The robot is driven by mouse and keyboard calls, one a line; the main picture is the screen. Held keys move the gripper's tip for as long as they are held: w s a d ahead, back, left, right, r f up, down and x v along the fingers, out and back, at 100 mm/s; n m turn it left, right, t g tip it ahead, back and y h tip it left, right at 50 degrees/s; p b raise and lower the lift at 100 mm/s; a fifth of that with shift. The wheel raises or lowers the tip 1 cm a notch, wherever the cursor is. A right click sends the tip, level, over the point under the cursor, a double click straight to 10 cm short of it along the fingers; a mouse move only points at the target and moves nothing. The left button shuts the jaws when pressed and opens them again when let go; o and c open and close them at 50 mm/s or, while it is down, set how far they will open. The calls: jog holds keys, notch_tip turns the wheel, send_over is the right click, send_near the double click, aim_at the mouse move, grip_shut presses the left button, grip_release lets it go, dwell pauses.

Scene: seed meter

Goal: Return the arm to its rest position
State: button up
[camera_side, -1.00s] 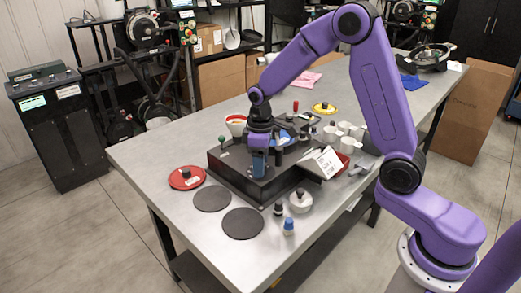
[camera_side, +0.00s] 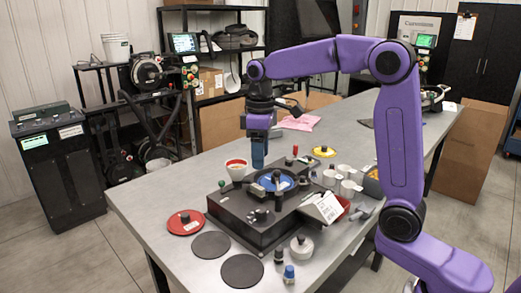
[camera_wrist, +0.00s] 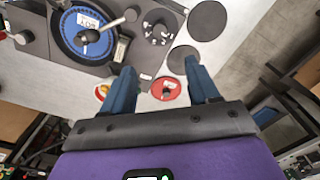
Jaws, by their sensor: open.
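My gripper (camera_side: 258,163) hangs in the air above the back left of the black seed meter base (camera_side: 238,226), with its fingers pointing down. In the wrist view my gripper (camera_wrist: 163,88) shows two blue fingers spread apart with nothing held between them. The blue seed disc (camera_side: 264,186) lies on the base and also shows in the wrist view (camera_wrist: 66,36), with a dark-headed, light-handled tool across it.
A red-rimmed bowl (camera_side: 236,168) stands just below my gripper. Two dark round mats (camera_side: 241,271) lie at the front. White cups (camera_side: 345,180), a yellow lid (camera_side: 324,151) and a pink cloth (camera_side: 300,121) are on the table (camera_side: 145,208). The air around my gripper is clear.

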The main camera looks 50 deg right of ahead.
jog(key=shift+r, duration=0.35)
jog(key=s+a+f+n, duration=0.1)
jog(key=s+a+f, duration=0.15)
jog(key=s, duration=0.45)
jog(key=s+a+f+n, duration=0.2)
jog(key=s+a, duration=0.1)
jog(key=s, duration=0.4)
jog(key=s+d+f+n, duration=0.1)
jog(key=s+d+f, duration=0.1)
jog(key=s, duration=0.6)
jog(key=s+d+f+n, duration=0.1)
jog(key=s+f, duration=0.2)
jog(key=s, duration=0.5)
jog(key=shift+s+d+n, duration=0.3)
jog(key=shift+s+d, duration=0.05)
jog(key=shift+d, duration=0.05)
